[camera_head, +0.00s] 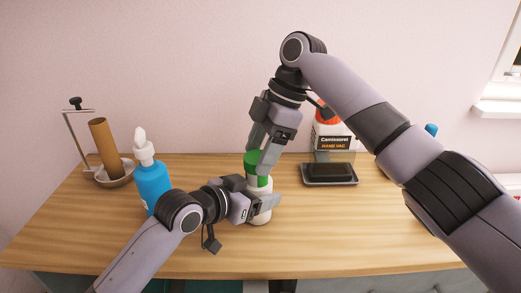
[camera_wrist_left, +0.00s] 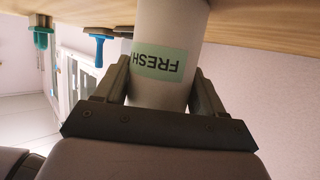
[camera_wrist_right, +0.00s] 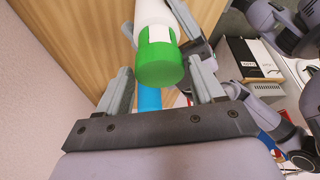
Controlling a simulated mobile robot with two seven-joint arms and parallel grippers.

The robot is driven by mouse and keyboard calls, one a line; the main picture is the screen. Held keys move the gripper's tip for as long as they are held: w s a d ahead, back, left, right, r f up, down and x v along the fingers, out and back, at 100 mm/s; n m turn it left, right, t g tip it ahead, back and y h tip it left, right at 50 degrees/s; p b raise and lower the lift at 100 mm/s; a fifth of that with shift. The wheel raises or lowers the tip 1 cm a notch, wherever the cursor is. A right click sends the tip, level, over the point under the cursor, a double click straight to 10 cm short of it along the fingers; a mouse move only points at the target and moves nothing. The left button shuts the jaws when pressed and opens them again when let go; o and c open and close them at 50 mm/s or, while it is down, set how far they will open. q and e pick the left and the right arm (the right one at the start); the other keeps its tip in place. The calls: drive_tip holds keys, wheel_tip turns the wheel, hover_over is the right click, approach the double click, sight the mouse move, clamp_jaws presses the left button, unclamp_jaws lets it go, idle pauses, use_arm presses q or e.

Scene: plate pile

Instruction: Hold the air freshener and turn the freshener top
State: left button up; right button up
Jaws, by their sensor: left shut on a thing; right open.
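The air freshener is a white cylinder (camera_head: 259,212) with a green top (camera_head: 251,163), upright on the wooden counter. My left gripper (camera_head: 267,202) is shut around its white body, low down. In the left wrist view the body (camera_wrist_left: 166,30) sits between the fingers, with a green "FRESH" label (camera_wrist_left: 158,62) upside down. My right gripper (camera_head: 258,150) points down from above at the green top, its fingers spread open. In the right wrist view the green top (camera_wrist_right: 159,58) lies between and beyond the open fingers; I cannot tell whether they touch it.
A blue pump bottle (camera_head: 152,183) stands left of the freshener, close to my left arm. A cardboard roll on a holder (camera_head: 105,150) stands at the back left. The front right counter is clear.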

drive_tip(key=v, duration=1.2)
use_arm(q)
drive_tip(key=o, duration=1.3)
drive_tip(key=shift+c, duration=0.2)
